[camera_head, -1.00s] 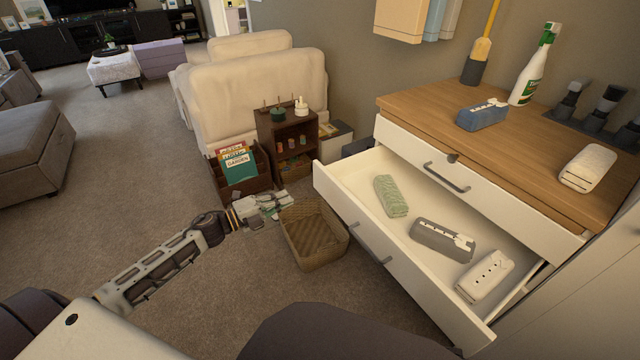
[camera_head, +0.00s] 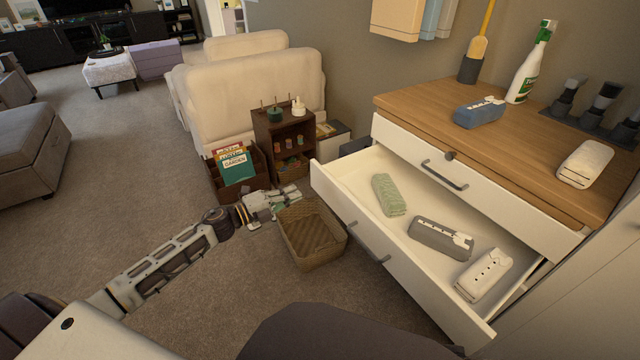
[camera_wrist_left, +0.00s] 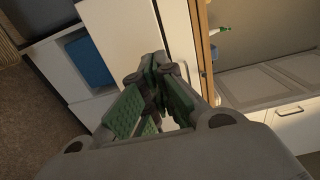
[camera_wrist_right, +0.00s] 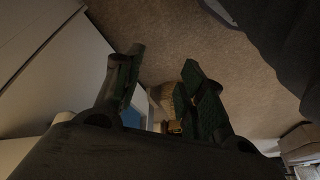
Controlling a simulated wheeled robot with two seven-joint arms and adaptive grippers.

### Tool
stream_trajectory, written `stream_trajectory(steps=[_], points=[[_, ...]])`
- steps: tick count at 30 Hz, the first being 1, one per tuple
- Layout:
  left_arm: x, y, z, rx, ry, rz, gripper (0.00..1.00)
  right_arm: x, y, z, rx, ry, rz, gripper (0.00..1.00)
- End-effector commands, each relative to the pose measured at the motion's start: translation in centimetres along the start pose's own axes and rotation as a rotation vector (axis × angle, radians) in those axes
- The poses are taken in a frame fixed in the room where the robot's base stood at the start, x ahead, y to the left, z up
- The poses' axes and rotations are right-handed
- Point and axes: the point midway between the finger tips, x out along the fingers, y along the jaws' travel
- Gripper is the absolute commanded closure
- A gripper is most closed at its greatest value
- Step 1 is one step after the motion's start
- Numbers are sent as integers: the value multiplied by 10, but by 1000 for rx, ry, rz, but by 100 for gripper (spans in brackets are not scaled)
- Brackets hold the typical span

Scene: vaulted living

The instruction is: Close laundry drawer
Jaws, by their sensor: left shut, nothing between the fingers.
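The white laundry drawer (camera_head: 405,268) is pulled well out of the cabinet and stands open, with two dark handles on its front. Inside lie a green folded cloth (camera_head: 389,195), a grey bundle (camera_head: 441,238) and a white bundle (camera_head: 484,276). My left gripper (camera_head: 292,194) is shut and empty, left of the drawer's far front corner and apart from it in the picture. Its closed green-padded fingers also show in the left wrist view (camera_wrist_left: 155,75). My right gripper (camera_wrist_right: 163,68) shows only in the right wrist view, with its fingers apart and nothing seen between them.
A wicker basket (camera_head: 315,237) stands on the floor beside the drawer front, close to my left gripper. A magazine rack (camera_head: 232,183) and a small brown shelf (camera_head: 284,145) stand behind. Above the drawer is a shut drawer (camera_head: 475,185) under the wooden top (camera_head: 545,150). Carpet at left is free.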

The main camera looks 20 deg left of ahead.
Motion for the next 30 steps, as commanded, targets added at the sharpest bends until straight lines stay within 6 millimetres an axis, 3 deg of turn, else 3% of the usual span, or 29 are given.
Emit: stream_trajectory(steps=[30], points=[[67, -1, 0, 2, 1, -2, 100, 25, -5, 4, 1, 43, -27, 60]])
